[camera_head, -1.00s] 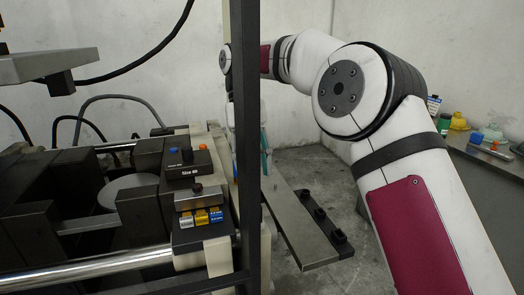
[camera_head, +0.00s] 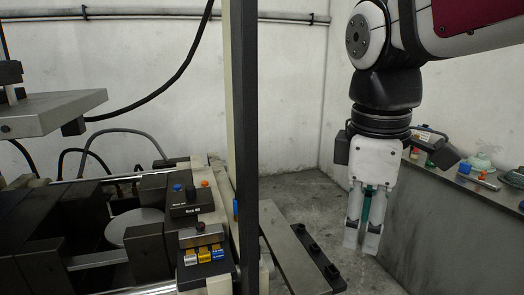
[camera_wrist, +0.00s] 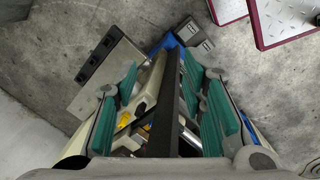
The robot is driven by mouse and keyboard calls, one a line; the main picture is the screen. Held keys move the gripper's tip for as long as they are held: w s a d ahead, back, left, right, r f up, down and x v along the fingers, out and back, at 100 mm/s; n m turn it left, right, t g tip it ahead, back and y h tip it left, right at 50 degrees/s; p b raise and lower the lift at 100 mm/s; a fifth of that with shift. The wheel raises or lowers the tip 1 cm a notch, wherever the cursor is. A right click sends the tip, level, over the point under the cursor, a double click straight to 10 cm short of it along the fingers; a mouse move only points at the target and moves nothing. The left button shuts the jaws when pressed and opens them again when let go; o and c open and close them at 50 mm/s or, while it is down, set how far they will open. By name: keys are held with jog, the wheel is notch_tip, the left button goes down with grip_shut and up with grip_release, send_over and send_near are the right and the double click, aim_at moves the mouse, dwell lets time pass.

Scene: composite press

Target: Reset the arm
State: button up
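My gripper (camera_head: 362,236) hangs below my wrist at the right of the head view, fingers pointing down, in front of the grey wall. It is to the right of the black post (camera_head: 242,150). In the wrist view, its two teal-padded fingers stand apart around a gap (camera_wrist: 165,90), with nothing held between them. My gripper touches nothing that I can see.
The press (camera_head: 60,235) with its control box (camera_head: 193,205) fills the left. A flat bar with black knobs (camera_head: 305,255) lies low between press and gripper. A side bench (camera_head: 440,200) with small items stands at right. Bare floor shows between.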

jog(key=s+d+f+m+t+p, duration=0.1)
jog(key=s+d+f+m, duration=0.1)
jog(key=s+m, duration=0.4)
jog(key=s+d+f+m+t+p, duration=0.1)
jog(key=s+d+f+m+t, duration=0.1)
jog(key=s+m, duration=0.4)
jog(key=shift+d+y+p, duration=0.3)
jog(key=shift+d+y, duration=0.1)
jog(key=shift+d, duration=0.15)
jog(key=shift+c, duration=0.6)
